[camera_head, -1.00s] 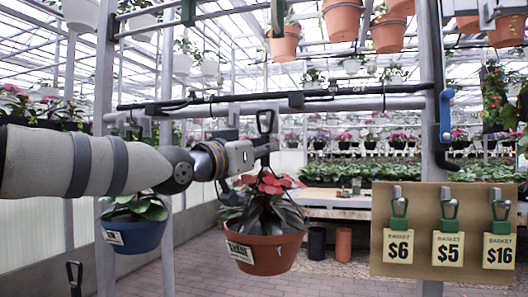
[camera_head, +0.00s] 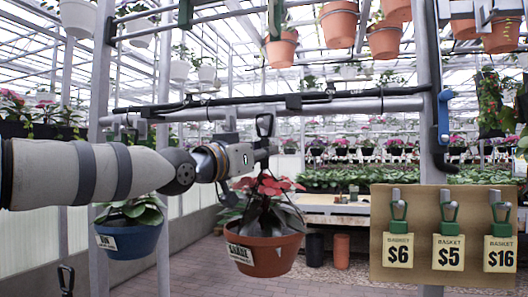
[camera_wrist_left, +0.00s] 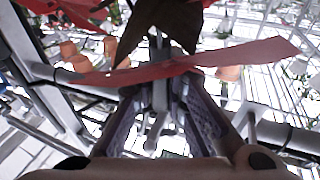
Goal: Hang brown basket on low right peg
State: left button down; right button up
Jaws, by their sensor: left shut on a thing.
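The brown basket (camera_head: 272,258), a terracotta pot with red-leaved flowers and a white label, hangs upright below my left gripper (camera_head: 262,152). That gripper is shut on the basket's hanger, whose black loop (camera_head: 264,124) stands up just above the fingers. The loop appears in front of and below the grey rail (camera_head: 350,105); whether it touches a peg cannot be told. In the left wrist view, the fingers (camera_wrist_left: 170,105) reach forward, with red leaves (camera_wrist_left: 190,66) crossing in front of them. A low right peg cannot be made out clearly behind the gripper. My right gripper is out of view.
A blue basket (camera_head: 130,240) hangs at the left. A tan board (camera_head: 410,272) with several price tags stands at the lower right, beside a grey post (camera_head: 431,150). Other terracotta pots (camera_head: 338,25) hang above. Open brick floor (camera_head: 340,282) lies behind.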

pick_arm(q)
jog(key=shift+s+r, duration=0.1)
jog(key=shift+r, duration=0.1)
jog(key=shift+f, duration=0.7)
jog(key=c, duration=1.5)
grip_release()
jog(key=shift+c, duration=0.2)
